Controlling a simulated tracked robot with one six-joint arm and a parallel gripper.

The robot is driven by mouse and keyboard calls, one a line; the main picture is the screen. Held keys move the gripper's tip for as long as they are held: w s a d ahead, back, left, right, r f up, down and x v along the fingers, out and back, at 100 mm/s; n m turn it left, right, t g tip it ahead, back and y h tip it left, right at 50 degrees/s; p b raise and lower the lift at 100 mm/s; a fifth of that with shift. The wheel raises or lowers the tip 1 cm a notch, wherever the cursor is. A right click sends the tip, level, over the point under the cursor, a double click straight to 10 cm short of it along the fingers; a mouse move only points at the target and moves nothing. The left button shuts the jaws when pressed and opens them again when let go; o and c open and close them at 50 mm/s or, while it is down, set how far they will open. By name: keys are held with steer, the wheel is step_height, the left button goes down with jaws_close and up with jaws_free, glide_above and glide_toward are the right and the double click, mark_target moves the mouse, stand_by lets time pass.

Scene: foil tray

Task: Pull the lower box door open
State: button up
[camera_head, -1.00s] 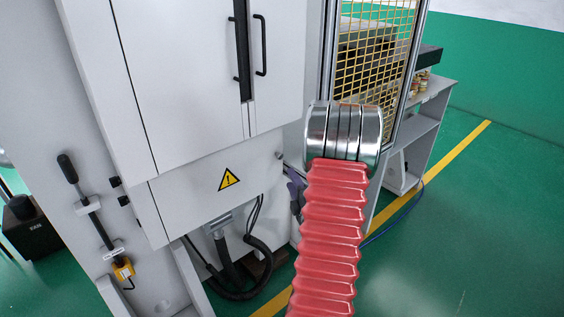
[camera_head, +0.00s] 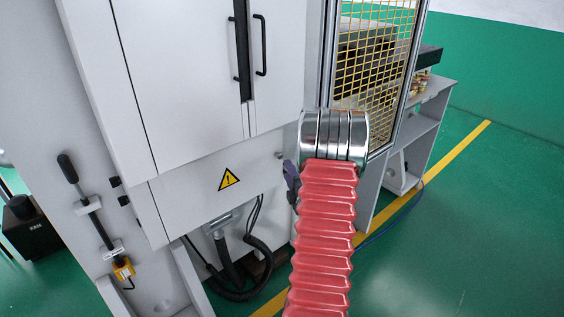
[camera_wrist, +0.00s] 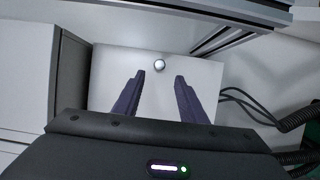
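The lower box door (camera_head: 200,200) is a pale grey panel with a yellow warning triangle, below the tall cabinet doors in the head view. It appears closed. A small round metal knob (camera_head: 279,155) is near its right end. In the wrist view the knob (camera_wrist: 159,64) stands on the white door face (camera_wrist: 112,75). My gripper (camera_wrist: 160,76) is open there, its two dark purple fingers apart and empty, with the knob centred just beyond the tips. In the head view my gripper (camera_head: 291,178) is right of the knob, partly hidden by my red arm.
Black cables and a hose (camera_head: 245,275) hang under the box. Black handles (camera_head: 260,45) are on the upper doors. A yellow mesh guard (camera_head: 375,60) and a grey shelf (camera_head: 415,130) stand at right. The green floor at lower right is clear.

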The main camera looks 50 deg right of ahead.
mark_target(280, 158)
steer(key=x, duration=0.8)
steer(key=shift+w+d, duration=0.1)
steer(key=shift+c, duration=0.5)
steer(key=shift+f, duration=0.1)
jaws_close()
